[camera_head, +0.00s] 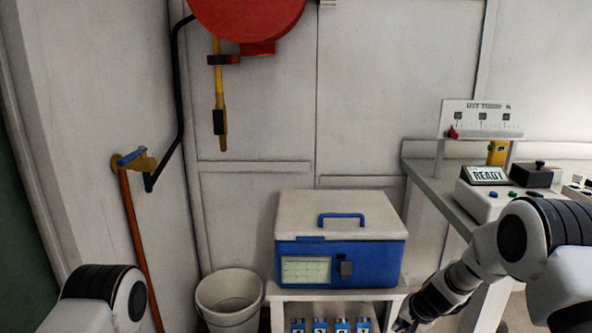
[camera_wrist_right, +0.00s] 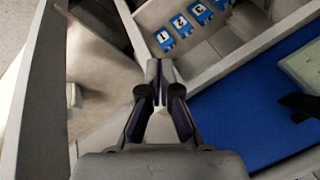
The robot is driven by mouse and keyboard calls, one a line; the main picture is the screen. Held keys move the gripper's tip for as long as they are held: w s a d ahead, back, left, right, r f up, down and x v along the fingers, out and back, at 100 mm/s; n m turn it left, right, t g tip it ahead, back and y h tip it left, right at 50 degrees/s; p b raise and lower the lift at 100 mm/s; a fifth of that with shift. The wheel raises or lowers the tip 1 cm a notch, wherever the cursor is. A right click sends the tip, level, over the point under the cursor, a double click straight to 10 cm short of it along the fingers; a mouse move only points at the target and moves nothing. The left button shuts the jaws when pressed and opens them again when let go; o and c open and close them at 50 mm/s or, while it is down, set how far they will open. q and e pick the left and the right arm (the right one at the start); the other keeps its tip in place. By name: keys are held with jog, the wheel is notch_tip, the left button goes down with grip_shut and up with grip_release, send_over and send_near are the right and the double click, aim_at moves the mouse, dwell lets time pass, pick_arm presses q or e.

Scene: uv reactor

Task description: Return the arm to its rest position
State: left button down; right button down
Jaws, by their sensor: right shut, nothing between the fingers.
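My right arm comes in from the right in the head view, and its gripper (camera_head: 404,325) hangs low at the bottom edge, just right of the white stand under the blue cooler box. In the right wrist view the gripper (camera_wrist_right: 158,68) is shut, with its fingertips together and nothing between them. The shelf with blue-and-white labelled items lies beyond the fingertips there. Of my left arm, only a rounded white and black link shows at the lower left of the head view; its gripper is out of the picture.
A blue cooler box (camera_head: 340,262) with a white lid stands on a white stand (camera_head: 388,294). Several blue labelled items (camera_head: 342,326) sit on its shelf. A white bin (camera_head: 229,298) stands left. At right is a bench (camera_head: 432,187) with a READY display (camera_head: 487,174). A red reel (camera_head: 247,18) hangs above.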

jog(key=s+d+f+n+g+h, duration=0.1)
jog(key=s+f, duration=0.4)
jog(key=s, duration=0.5)
jog(key=s+f+n+g+h, duration=0.1)
jog(key=s+f+n+g, duration=0.1)
jog(key=s+f, duration=0.6)
jog(key=s+d+f+n+g+h, duration=0.1)
jog(key=s+f, duration=0.2)
jog(key=s, duration=0.9)
jog(key=s+a+r+n+y, duration=0.1)
jog(key=s+a+n, duration=0.15)
jog(key=s, duration=0.95)
notch_tip(320, 180, up, 16)
jog(key=p, duration=1.6)
jog(key=shift+w+a+g, duration=0.15)
jog(key=shift+a+g, duration=0.05)
jog(key=shift+g, duration=0.2)
jog(key=shift+m, duration=0.25)
